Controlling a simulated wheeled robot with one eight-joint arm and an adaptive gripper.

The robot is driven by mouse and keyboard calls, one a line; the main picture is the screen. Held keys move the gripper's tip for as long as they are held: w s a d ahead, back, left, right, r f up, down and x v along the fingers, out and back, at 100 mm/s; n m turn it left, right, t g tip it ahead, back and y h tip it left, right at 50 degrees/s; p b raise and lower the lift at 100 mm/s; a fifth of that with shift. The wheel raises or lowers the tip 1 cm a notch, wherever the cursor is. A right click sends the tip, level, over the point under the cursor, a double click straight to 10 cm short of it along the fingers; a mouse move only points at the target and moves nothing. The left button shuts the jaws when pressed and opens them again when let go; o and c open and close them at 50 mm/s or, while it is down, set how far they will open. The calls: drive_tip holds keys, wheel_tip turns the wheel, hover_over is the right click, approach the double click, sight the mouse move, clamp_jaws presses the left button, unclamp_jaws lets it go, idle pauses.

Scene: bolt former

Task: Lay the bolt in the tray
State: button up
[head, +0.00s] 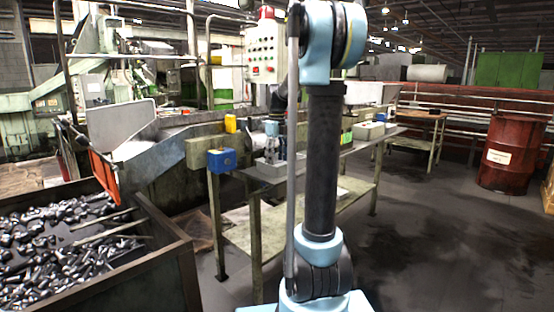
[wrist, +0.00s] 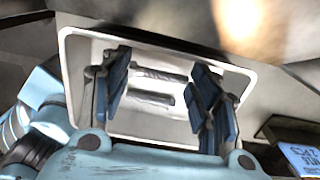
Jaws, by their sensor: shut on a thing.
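The tray (wrist: 88,48) is a pale, rounded rectangular container. The bolt's height above the tray floor is unclear. In the head view my arm hides part of the area.
A metal bin (head: 170,235) full of bolts stands at lower left. A red barrel (head: 511,155) stands at right; the floor between is open.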

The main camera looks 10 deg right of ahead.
drive_tip(key=shift+f, duration=0.6)
drive_tip(key=o, duration=1.2)
wheel_tip(320, 180, up, 13)
drive_tip(key=s+f+n+t, duration=0.1)
drive_tip(key=s+f+n, duration=0.5)
drive_tip(key=s, duration=0.4)
drive_tip(key=s+f+n, duration=0.4)
drive_tip(key=s+n, duration=0.4)
drive_tip(key=s, duration=0.1)
drive_tip(key=s+f+n, duration=0.5)
drive_tip(key=f, duration=0.1)
drive_tip(key=s+f+n+t, duration=0.1)
drive_tip(key=s+f+n, duration=0.4)
drive_tip(key=f, duration=0.1)
drive_tip(key=s+f+n, duration=0.5)
drive_tip(key=f, duration=0.1)
drive_tip(key=shift+s+d+f, duration=0.1)
drive_tip(key=shift+s+f, duration=0.2)
drive_tip(key=shift+s, duration=0.1)
